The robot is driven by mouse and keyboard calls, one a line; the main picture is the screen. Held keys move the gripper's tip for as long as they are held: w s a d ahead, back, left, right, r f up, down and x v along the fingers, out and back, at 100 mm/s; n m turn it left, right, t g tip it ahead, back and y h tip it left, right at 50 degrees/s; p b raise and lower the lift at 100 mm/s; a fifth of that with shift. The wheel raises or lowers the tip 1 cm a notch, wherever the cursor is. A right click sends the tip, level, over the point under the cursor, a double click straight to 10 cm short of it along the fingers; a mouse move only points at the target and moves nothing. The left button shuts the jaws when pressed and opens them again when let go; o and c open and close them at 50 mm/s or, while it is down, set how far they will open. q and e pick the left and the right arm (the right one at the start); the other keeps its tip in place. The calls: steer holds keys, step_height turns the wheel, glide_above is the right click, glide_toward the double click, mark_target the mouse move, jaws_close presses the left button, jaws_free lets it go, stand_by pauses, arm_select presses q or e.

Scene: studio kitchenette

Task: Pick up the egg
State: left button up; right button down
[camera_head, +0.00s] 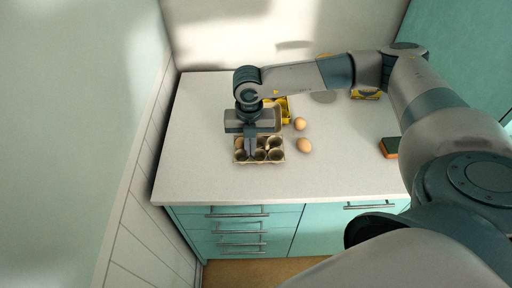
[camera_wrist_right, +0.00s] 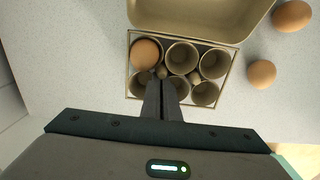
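A tan egg carton (camera_head: 271,161) with several cups stands open on the counter, its lid on the far side. In the right wrist view one brown egg (camera_wrist_right: 145,53) sits in the far-left cup of the carton (camera_wrist_right: 238,62). Two more eggs lie on the counter right of the carton: a nearer egg (camera_head: 304,146) and a farther egg (camera_head: 299,124); they also show in the wrist view as the nearer (camera_wrist_right: 261,73) and farther (camera_wrist_right: 292,15). My right gripper (camera_head: 250,150) points down over the carton's left part, its fingers (camera_wrist_right: 162,82) together and empty. My left gripper is out of view.
A yellow object (camera_head: 284,104) stands behind the carton. A yellow box (camera_head: 365,95) is at the back right, and an orange and green sponge (camera_head: 389,148) lies at the right. The front of the white counter (camera_head: 225,188) is clear.

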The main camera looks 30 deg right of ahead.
steer(key=shift+r, duration=0.15)
steer(key=shift+r+b, duration=0.8)
steer(key=shift+r, duration=0.05)
steer(key=shift+r+b, duration=0.45)
steer(key=shift+r, duration=0.4)
steer(key=s+d+r+b, duration=0.4)
steer(key=d+r, duration=0.3)
steer(key=d, duration=0.4)
steer(key=shift+r+b, duration=0.2)
steer(key=shift+b, duration=0.35)
steer(key=shift+a, duration=0.1)
glide_above(263, 159)
steer(key=shift+s+r, duration=0.1)
